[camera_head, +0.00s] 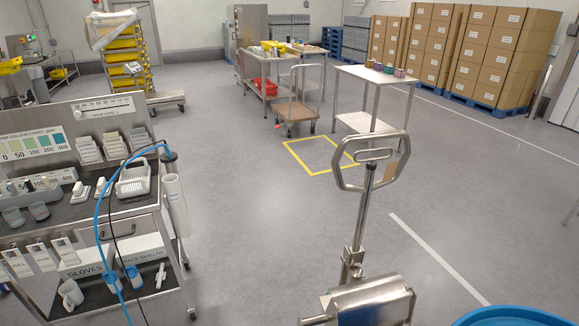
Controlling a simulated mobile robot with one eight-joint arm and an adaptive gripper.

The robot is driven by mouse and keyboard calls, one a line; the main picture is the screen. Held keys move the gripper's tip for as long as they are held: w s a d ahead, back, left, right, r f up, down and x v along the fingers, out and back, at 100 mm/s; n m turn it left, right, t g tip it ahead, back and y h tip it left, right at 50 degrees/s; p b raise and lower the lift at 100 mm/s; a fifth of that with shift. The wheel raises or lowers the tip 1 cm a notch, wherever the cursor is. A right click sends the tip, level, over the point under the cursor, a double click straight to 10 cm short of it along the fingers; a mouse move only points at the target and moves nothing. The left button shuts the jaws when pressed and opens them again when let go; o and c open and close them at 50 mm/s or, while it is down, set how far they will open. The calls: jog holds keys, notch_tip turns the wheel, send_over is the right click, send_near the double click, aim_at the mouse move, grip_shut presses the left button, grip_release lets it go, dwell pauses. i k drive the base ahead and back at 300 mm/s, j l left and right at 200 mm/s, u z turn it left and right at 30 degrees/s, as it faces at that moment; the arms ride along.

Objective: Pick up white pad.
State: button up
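No single object is plainly recognizable as the white pad in the head view. Small white items sit on the metal cart (128,205) at the left. Three stacked off-white blocks (113,144) stand in a row at the back of its dark upper shelf, and I cannot tell whether any of them is a pad. White holders (40,258) hang along the cart's front. My gripper is not in view.
A steel pallet-jack-like handle (370,158) stands upright in the middle foreground. A blue hose (101,210) hangs over the cart's right side. A blue round rim (512,316) shows at the bottom right. Grey floor (250,220) is clear between cart and handle. A white-topped table (375,75) stands behind.

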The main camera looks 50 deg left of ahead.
aim_at(81, 193)
jog(key=u, duration=3.2)
jog(key=z, duration=2.7)
jog(key=u, duration=2.7)
jog(key=i+j+u, duration=0.1)
jog(key=i, duration=0.65)
